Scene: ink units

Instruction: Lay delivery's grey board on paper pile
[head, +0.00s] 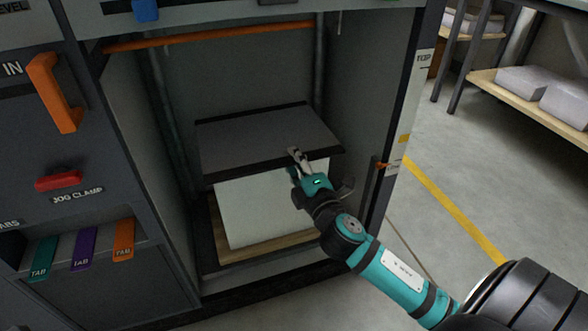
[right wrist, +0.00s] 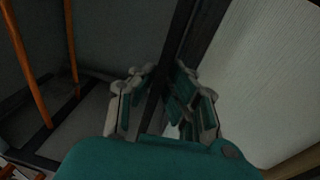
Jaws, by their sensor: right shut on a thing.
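The grey board (head: 255,137) is a flat grey sheet with a dark front edge, inside the open bay of the machine. In the right wrist view, a dark strip (right wrist: 178,50) runs between the fingers, with the pale paper pile (right wrist: 265,80) to the right. My left gripper is out of view.
The bay's side walls stand close on both sides, with an orange bar (head: 210,36) across the top. An orange handle (head: 55,92) and several coloured tabs (head: 82,250) are on the left panel. A shelf with wrapped stacks (head: 525,80) stands at the right, beyond open floor.

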